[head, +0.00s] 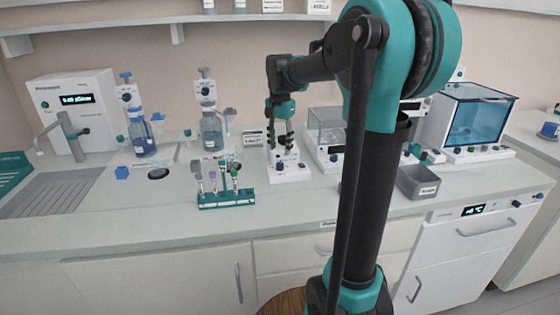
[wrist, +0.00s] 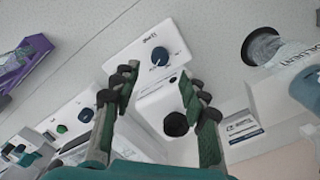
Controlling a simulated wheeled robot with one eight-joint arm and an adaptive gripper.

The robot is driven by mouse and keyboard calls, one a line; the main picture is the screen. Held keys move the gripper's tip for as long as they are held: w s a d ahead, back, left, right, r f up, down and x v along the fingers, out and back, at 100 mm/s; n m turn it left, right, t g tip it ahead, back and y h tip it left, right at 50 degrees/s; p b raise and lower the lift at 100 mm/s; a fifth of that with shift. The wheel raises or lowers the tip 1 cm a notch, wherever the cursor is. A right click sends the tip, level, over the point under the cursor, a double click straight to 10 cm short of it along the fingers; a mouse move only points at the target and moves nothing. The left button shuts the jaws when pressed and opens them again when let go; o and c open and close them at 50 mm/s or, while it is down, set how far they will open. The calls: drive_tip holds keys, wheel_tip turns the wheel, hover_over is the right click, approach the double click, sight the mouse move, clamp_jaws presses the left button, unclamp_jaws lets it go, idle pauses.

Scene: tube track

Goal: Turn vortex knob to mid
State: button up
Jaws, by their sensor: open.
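The vortex mixer is a small white unit (head: 290,173) on the bench, below my gripper in the head view. In the wrist view its white body (wrist: 140,50) carries a dark blue round knob (wrist: 160,56) with small marks around it and a printed label above. A black round cup (wrist: 176,124) sits on its top. My gripper (wrist: 158,78) is open, with one finger to each side of the mixer in the wrist view. The knob shows just beyond the fingertips, and no contact with it is visible. In the head view my gripper (head: 281,128) points down above the mixer.
A teal tube rack (head: 226,199) stands left of the mixer. A clear-lidded white device (head: 330,140) stands close on its right. A grey bin (head: 418,183) is farther right. Bottles on dispensers (head: 212,130) stand behind the rack. The bench front before the mixer is clear.

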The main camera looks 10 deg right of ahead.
sight(280, 163)
wheel_tip(280, 163, down, 6)
drive_tip(key=shift+f, duration=0.15)
idle(0.3)
clamp_jaws()
